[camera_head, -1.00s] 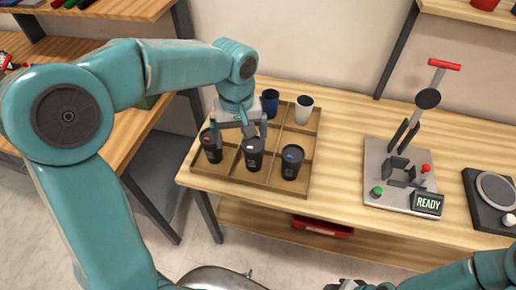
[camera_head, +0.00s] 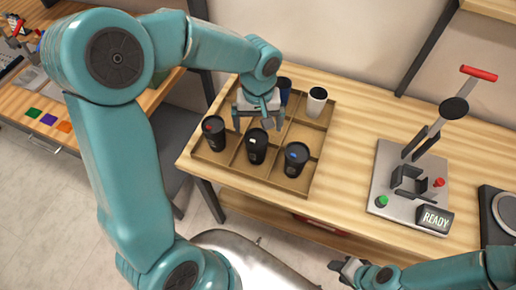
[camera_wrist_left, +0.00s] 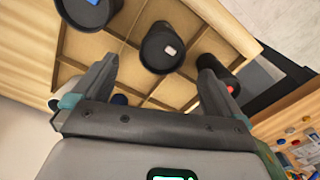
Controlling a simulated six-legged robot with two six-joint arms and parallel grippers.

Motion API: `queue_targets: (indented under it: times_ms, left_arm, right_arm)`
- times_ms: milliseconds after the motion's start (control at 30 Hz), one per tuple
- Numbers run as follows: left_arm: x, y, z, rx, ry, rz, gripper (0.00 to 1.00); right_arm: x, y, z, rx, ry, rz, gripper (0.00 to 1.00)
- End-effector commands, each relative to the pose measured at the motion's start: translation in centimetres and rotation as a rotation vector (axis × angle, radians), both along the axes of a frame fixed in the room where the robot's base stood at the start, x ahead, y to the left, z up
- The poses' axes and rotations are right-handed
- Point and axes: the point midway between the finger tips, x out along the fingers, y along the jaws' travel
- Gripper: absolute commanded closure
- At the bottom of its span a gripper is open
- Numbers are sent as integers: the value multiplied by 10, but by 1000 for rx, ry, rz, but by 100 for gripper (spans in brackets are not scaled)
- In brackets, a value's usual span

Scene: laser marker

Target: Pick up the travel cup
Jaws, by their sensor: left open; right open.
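A divided wooden tray holds several travel cups. In its front row stand three black cups: one with a red mark (camera_head: 213,133), one with a white mark (camera_head: 257,148) and one with a blue mark (camera_head: 296,161). My left gripper (camera_head: 256,121) is open and empty, just behind and above the white-marked cup. In the left wrist view that cup (camera_wrist_left: 163,48) lies ahead of the open fingers, apart from them. My right gripper (camera_head: 350,268) is open and empty at the bottom.
The tray (camera_head: 312,181) sits at the left of a wooden table. A laser marker (camera_head: 412,187) with a red-handled lever and a READY display stands to the right. A dark device with a round plate (camera_head: 506,212) is at the right edge. Table between tray and marker is clear.

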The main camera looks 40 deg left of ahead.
Motion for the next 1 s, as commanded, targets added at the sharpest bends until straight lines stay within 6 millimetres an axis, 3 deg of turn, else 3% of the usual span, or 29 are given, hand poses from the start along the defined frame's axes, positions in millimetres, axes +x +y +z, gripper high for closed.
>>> queue_targets:
  times_ms: [100,367,600,933,1000]
  left_arm:
    - [-1,0,-25,-1,4,0,0]
    - [1,0,-47,-1,3,1,0]
    - [4,6,-84,-2,4,-1,0]
    - [5,6,-94,-2,0,0,0]
    - [5,6,-94,-2,0,0,23]
  right_arm:
    - [0,0,2,0,0,0,57]
    - [0,0,5,0,0,0,57]
    - [0,0,13,0,0,0,57]
    - [0,0,14,0,0,0,57]
    - [0,0,14,0,0,0,57]
